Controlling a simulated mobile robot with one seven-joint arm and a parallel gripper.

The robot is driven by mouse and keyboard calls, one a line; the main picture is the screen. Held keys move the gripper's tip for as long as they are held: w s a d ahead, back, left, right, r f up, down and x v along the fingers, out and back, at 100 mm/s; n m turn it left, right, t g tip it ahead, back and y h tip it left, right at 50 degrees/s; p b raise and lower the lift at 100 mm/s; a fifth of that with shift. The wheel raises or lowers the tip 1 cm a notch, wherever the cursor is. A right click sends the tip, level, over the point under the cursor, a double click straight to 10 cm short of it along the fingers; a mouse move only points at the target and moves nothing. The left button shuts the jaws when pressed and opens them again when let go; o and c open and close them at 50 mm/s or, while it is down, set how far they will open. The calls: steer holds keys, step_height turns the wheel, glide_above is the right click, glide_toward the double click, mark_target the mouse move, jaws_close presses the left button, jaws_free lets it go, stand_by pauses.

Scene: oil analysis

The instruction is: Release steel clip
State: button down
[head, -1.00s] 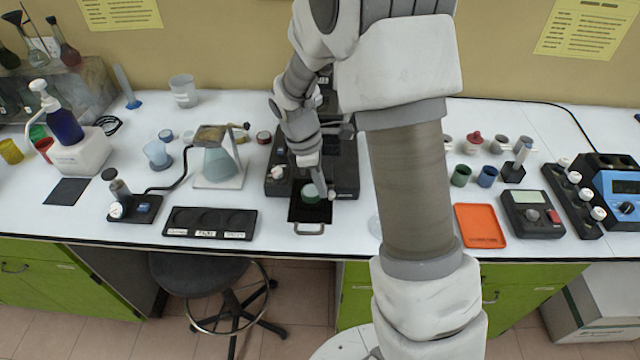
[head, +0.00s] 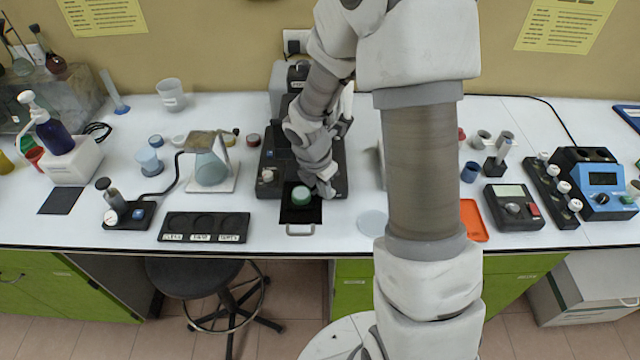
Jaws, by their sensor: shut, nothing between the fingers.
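My gripper (head: 326,189) is low over the front right of the black instrument (head: 272,158), just right of a green-topped cup (head: 301,196). The gripper is shut and looks empty, with its fingertips small and partly merged with the wrist. The cup stands upright on the instrument's pulled-out black tray (head: 302,214), which has a handle at its front. I cannot tell whether the gripper touches the cup or the instrument. I cannot make out the steel clip; it is too small to see or hidden by my arm.
A stand with a blue flask (head: 211,167) and a black three-well tray (head: 204,228) are to the left. A grey meter (head: 513,207) and an orange tray (head: 473,221) are to the right. My arm covers the bench between. Bare bench shows in front of the instrument.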

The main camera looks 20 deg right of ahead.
steer(key=shift+d+n+p, duration=0.35)
steer(key=shift+n+p, duration=0.1)
steer(key=shift+n, duration=0.55)
steer(key=shift+w, duration=0.15)
steer(key=shift+w+a, duration=0.4)
steer(key=shift+w, duration=0.2)
steer(key=shift+a, duration=0.1)
